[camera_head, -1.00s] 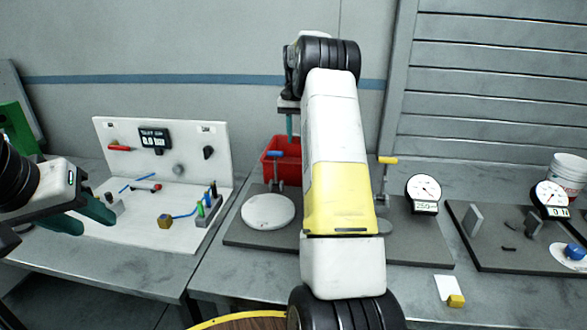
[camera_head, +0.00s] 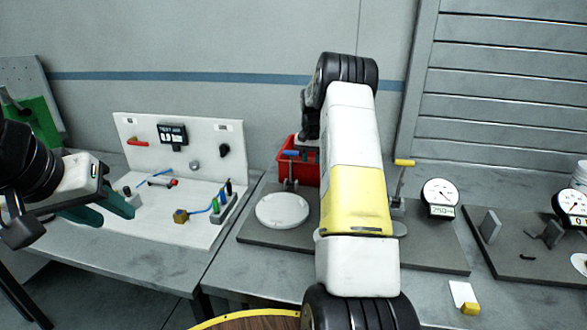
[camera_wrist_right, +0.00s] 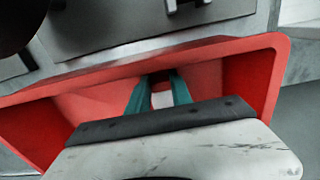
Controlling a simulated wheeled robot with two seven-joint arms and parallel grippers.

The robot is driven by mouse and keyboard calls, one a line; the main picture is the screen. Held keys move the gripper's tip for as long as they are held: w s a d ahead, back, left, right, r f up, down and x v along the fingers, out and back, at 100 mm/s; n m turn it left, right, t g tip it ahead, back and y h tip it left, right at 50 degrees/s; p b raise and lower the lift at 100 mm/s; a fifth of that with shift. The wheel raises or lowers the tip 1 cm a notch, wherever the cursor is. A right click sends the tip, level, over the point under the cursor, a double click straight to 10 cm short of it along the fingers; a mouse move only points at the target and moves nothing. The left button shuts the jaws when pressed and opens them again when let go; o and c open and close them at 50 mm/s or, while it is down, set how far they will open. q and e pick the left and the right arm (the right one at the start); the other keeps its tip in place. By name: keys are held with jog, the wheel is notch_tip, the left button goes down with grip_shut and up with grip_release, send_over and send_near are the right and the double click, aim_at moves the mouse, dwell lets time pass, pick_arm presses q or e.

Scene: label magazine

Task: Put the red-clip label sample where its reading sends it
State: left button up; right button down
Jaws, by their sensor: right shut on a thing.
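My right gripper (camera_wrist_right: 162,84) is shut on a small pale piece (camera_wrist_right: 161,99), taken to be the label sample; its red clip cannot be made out. In the right wrist view its teal fingers reach into the red bin (camera_wrist_right: 265,65). In the head view the red bin (camera_head: 286,160) stands at the back, partly behind my right arm, and the right fingers are hidden. My left gripper (camera_head: 104,210) is at the left before the white test panel, with its teal fingers apart and nothing seen between them.
A grey plate with a white disc (camera_head: 282,210) and a dial gauge (camera_head: 439,198) lies before the bin. A white label with a yellow clip (camera_head: 470,308) lies at the front right. A second gauge (camera_head: 572,207) stands farther right. The test panel (camera_head: 190,150) fills the left table.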

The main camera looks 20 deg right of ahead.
jog(key=shift+f, duration=0.65)
jog(key=shift+f, duration=0.2)
jog(key=c, duration=1.1)
grip_release()
jog(key=shift+c, duration=0.2)
